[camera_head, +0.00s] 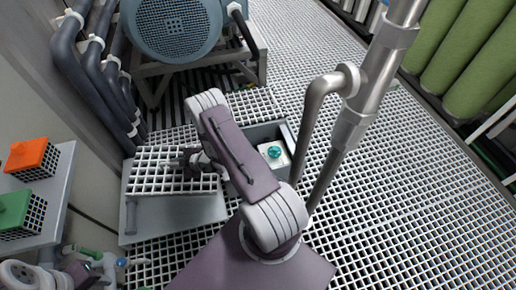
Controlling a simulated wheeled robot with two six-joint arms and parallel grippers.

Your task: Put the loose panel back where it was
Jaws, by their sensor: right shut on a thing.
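The loose panel (145,183) is a pale square-holed grating piece, left of the floor opening (262,132). My right gripper (182,160) is over the panel's upper side and shut on it; the fingertips are small and partly lost against the grating. The opening is a dark grey recess holding a white block with a teal round handle (274,152). My right arm crosses in front of the opening and hides part of it. My left arm shows at the bottom left corner; its gripper (92,272) is small, and its fingers are not clear.
A blue motor (175,28) on a grey frame stands behind. A flat grey metal surface (175,215) lies below the panel. Dark pipes (92,62) run along the left wall. A steel pipe (352,120) rises right of the opening. Open grating floor (400,190) lies to the right.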

